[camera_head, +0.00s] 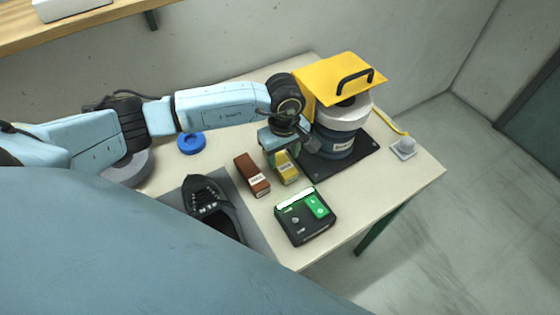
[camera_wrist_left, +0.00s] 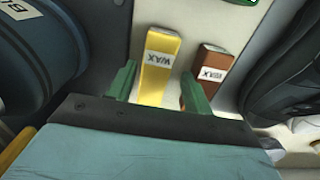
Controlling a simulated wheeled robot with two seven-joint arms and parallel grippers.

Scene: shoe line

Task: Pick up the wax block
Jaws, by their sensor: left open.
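Two wax blocks lie side by side on the table. The yellow block (camera_head: 287,173) has a white label, and in the left wrist view the yellow block (camera_wrist_left: 158,72) reads WAX. The brown block (camera_head: 251,174) lies to its left in the head view; in the left wrist view the brown block (camera_wrist_left: 213,68) also reads WAX. My left gripper (camera_head: 282,160) is open at the yellow block. In the left wrist view its green fingers (camera_wrist_left: 158,88) stand either side of the yellow block, with the brown block outside them. I cannot tell whether the fingers touch it.
A machine with a yellow guard (camera_head: 325,80) stands on a dark base behind my gripper. A black box with a green panel (camera_head: 305,222) lies in front. A black shoe (camera_head: 213,205) is at front left, a blue ring (camera_head: 191,143) further back. The table's right edge is near.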

